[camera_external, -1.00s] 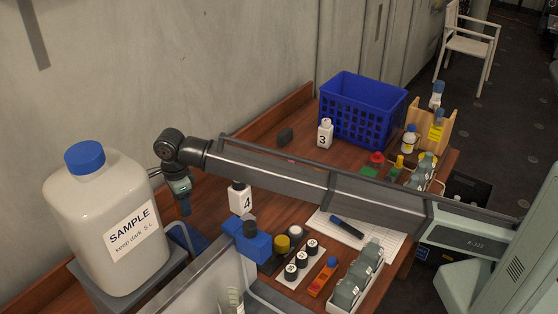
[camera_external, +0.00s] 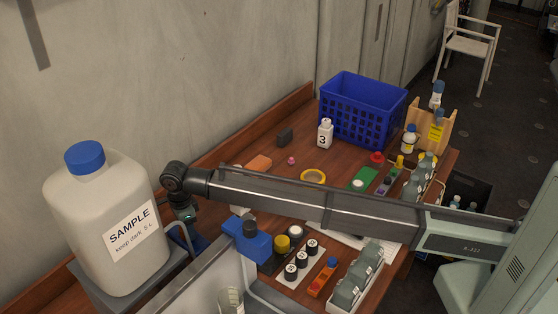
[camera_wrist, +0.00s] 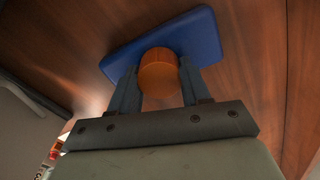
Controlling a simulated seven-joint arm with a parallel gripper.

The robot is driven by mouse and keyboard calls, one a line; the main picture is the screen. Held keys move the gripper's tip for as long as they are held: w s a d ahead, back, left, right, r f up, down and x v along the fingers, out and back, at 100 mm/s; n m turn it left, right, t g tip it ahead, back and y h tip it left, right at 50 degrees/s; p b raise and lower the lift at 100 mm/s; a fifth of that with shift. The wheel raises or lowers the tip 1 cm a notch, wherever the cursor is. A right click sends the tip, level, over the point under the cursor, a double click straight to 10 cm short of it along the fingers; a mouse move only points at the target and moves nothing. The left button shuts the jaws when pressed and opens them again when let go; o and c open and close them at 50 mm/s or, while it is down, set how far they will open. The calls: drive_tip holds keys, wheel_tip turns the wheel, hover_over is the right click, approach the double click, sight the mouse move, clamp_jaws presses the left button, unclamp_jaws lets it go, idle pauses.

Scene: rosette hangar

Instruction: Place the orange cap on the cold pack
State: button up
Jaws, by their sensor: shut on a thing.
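In the wrist view the orange cap (camera_wrist: 158,76) sits between the two fingers of my gripper (camera_wrist: 159,82), which are shut on its sides. The flat blue cold pack (camera_wrist: 204,38) lies on the brown table just beyond the cap, and the cap overlaps it in the picture. I cannot tell whether the cap touches the pack. In the external view my gripper (camera_external: 186,214) is low beside the big sample jug, and the cap cannot be made out there.
The large white sample jug (camera_external: 105,225) stands close to the left of my gripper. A blue holder (camera_external: 250,240) with a dark-topped item is to the right. A blue basket (camera_external: 362,110), a yellow ring (camera_external: 313,176) and an orange block (camera_external: 258,163) are farther back.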

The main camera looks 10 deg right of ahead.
drive_tip(key=o, duration=1)
wheel_tip(320, 180, up, 12)
drive_tip(key=shift+r, duration=0.1)
idle(0.5)
